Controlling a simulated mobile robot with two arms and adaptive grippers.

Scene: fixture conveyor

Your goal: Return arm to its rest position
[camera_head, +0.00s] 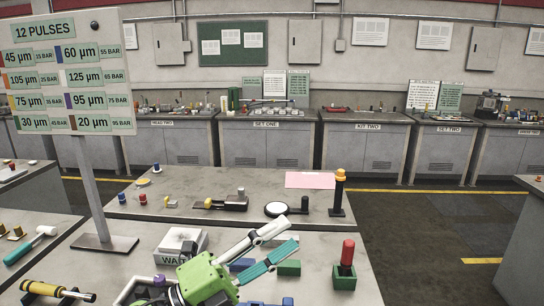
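My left arm shows at the bottom centre, with a green wrist part (205,280) over the front table. My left gripper (287,236) points up and to the right, with a long white part and a teal strip side by side. I cannot tell whether these are two spread fingers or whether the gripper is shut. No object is clearly seen held in it. My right gripper is not in view.
Near the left gripper are a green block (289,268), a red-topped peg in a green base (344,270) and a white scale-like box (180,243). A black post with an orange top (339,190) stands behind. A sign on a pole (92,195) rises at left. Floor is clear at right.

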